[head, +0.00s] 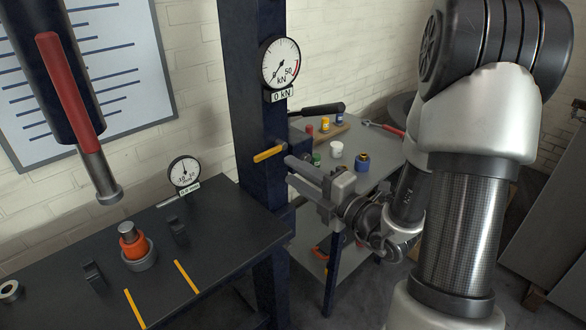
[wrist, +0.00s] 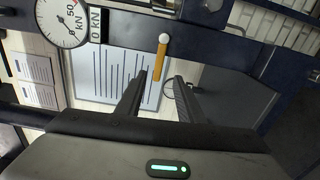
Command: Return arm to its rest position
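My arm reaches in from the right in the head view. My gripper (head: 300,174) is beside the dark press column, with its fingers pointing left. In the wrist view the two fingers (wrist: 160,76) are apart with nothing between them that I can see held. A yellow lever with a pale tip (wrist: 161,62) shows beyond the fingertips; it also shows on the column in the head view (head: 269,153). I cannot tell the exact gap to it. An orange ring (head: 136,249) sits around a steel post on the press bed, below the raised ram (head: 104,180).
A force gauge (head: 281,63) on the column reads about zero. A small dial gauge (head: 184,171) stands on the dark bed (head: 215,225). A grey side table (head: 375,150) behind my gripper carries small pots and tools. A grey metal ring (head: 10,291) lies at far left.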

